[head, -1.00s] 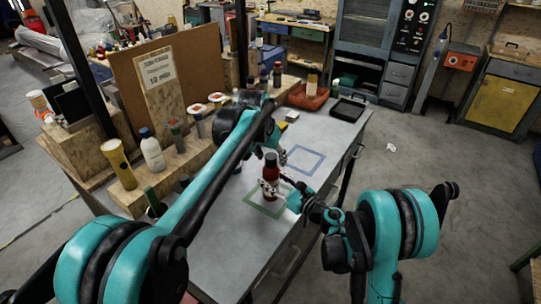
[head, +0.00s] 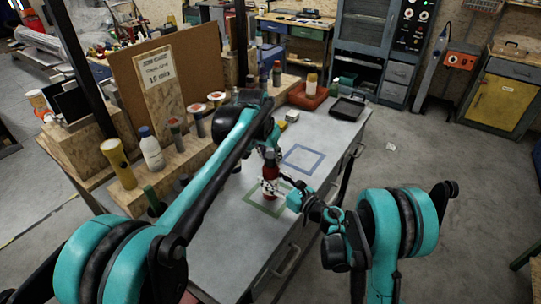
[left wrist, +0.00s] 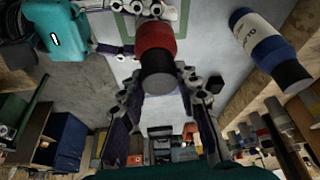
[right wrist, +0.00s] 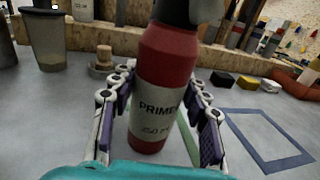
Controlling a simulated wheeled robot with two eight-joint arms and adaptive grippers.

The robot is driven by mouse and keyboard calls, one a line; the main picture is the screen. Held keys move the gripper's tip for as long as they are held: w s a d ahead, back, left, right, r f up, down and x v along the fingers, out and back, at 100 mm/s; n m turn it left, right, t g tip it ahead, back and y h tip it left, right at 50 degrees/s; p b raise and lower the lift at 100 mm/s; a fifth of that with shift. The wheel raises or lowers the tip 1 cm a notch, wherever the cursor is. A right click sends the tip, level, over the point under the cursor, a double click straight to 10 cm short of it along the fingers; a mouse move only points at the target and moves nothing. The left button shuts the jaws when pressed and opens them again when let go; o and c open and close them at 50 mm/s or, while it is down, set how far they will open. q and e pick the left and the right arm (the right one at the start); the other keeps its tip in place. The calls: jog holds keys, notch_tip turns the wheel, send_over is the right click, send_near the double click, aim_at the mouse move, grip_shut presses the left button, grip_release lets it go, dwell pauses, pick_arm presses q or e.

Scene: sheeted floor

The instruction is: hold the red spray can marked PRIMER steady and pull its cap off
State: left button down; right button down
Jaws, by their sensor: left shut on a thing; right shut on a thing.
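The red spray can (head: 270,173) stands upright on the grey bench top within the green outline. In the right wrist view the can (right wrist: 163,85) shows a white label reading PRIMER. My right gripper (head: 276,188) has its fingers on both sides of the can body and is shut on it; its fingers also show in the right wrist view (right wrist: 160,115). The can's dark cap (left wrist: 160,80) is on top, between the fingers of my left gripper (left wrist: 162,98), which is shut on it from above. In the head view the left gripper (head: 270,153) largely hides the cap.
A blue square outline (head: 304,158) lies bare on the bench. Wooden blocks with bottles line the bench's left side. A black tray (head: 347,107) sits at the far end.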

aim_at(270, 155)
pick_arm(q)
jog(key=shift+r, duration=0.2)
jog(key=shift+r, duration=0.95)
jog(key=shift+r, duration=2)
pick_arm(e)
jog(key=c, duration=0.7)
grip_release()
